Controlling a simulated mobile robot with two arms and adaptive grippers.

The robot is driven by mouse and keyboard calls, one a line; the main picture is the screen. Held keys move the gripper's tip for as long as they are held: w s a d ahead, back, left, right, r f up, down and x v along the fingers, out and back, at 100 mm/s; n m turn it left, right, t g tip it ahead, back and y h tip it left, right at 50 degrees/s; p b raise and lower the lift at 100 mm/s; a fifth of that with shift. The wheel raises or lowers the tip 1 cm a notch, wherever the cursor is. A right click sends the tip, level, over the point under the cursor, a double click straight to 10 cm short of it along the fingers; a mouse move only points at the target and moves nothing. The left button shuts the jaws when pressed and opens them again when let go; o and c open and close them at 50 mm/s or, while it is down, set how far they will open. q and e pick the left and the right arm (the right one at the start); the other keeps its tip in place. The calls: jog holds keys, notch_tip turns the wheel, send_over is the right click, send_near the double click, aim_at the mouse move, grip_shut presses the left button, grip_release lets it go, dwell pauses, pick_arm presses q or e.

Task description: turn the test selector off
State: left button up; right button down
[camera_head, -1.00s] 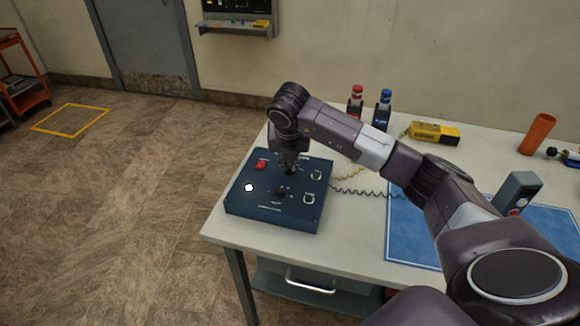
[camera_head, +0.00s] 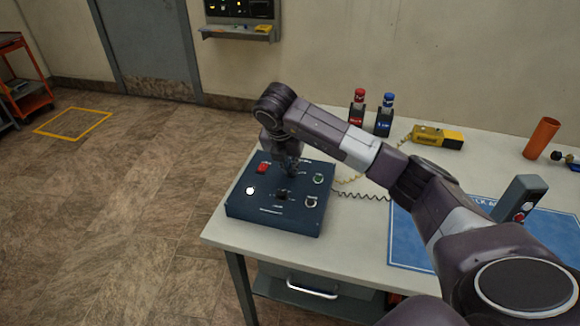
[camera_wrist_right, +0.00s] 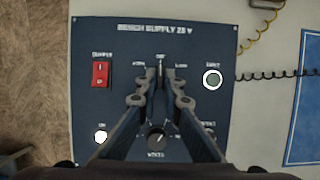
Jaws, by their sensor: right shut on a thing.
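The test selector (camera_wrist_right: 160,72) is a small knob near the top middle of the dark blue bench supply panel (camera_wrist_right: 205,45). Small labels surround it, with one straight above that seems to read OFF. In the right wrist view its narrow visible part points up toward that label. My right gripper (camera_wrist_right: 161,84) is shut on the selector, one finger on each side, hiding much of it. In the head view my right gripper (camera_head: 290,170) reaches down onto the panel box (camera_head: 272,222), and the selector is hidden there. My left gripper is not in view.
The panel also carries a red rocker switch (camera_wrist_right: 101,74), a lit white lamp (camera_wrist_right: 101,137), a round green-grey button (camera_wrist_right: 212,79) and a lower dark knob (camera_wrist_right: 157,138) between my fingers. Coiled cords (camera_head: 360,195) run right of the box. A blue mat (camera_head: 410,245) lies further right.

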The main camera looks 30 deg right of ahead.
jog(key=c, duration=2.1)
grip_release()
jog(key=shift+r, duration=0.1)
jog(key=v, duration=1.2)
